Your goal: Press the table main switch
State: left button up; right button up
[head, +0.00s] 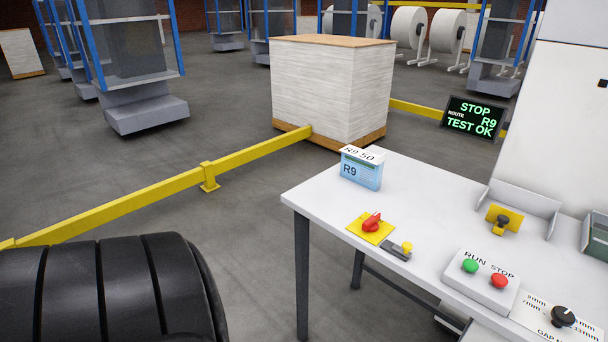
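A white table (322,197) stands at the right. Near its front left lies a yellow plate with a red rotary switch (372,222), which looks like a main switch. Beside it is a small grey block with a yellow knob (407,246). A white box marked RUN STOP carries a green button (470,266) and a red button (500,281). No label on the table reads main switch. Neither gripper is in view.
A blue and white R9 box (360,168) stands on the table's back left corner. A display (474,118) reads STOP, R9, TEST OK. A gap dial (563,316) is at the lower right. A yellow floor rail (130,208) and a paper stack (325,90) lie beyond.

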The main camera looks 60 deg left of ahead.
aim_at(371, 224)
jog(key=i+u, duration=0.1)
jog(key=u, duration=1.55)
